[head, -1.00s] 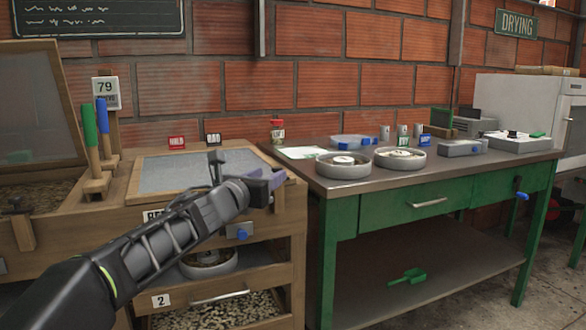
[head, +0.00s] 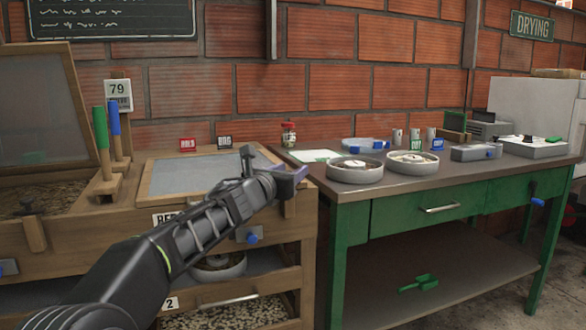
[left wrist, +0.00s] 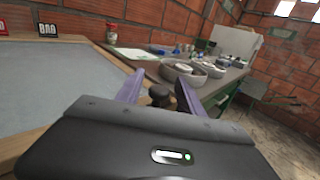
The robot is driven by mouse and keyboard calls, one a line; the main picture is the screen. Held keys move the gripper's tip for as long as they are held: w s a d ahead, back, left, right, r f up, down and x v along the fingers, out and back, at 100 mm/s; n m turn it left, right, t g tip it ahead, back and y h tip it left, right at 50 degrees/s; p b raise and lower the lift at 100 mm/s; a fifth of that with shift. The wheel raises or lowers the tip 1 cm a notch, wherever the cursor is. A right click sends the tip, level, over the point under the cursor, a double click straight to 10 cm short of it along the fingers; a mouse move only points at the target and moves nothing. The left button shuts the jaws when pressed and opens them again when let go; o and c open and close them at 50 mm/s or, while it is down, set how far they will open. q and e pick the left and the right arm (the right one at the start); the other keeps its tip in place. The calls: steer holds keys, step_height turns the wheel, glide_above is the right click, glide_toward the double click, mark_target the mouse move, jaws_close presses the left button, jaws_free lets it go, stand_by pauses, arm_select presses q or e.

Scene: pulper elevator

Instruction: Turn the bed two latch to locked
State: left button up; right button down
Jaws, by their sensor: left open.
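Bed two is the wooden bed with a grey screen top (head: 190,175) left of the green table. A grey plate with a blue knob (head: 252,238) is on its front, below my left gripper. A wooden piece (head: 290,208) hangs at its front right corner. I cannot tell for sure which part is the latch. My left gripper (head: 290,176) is over that corner with its purple fingers apart; they also show in the left wrist view (left wrist: 157,88). A dark round knob (left wrist: 159,92) shows between the fingers there, not gripped. My right gripper is out of view.
The green table (head: 400,190) stands close on the right with round trays (head: 356,170) on it. At left, another wooden bed has its lid raised (head: 40,105), with green and blue handles (head: 101,130) beside it. Below bed two is a drawer (head: 230,312).

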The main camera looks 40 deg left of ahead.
arm_select(q)
steer(key=shift+w+a, duration=0.2)
steer(key=shift+w, duration=0.75)
steer(key=shift+c, duration=0.3)
jaws_close()
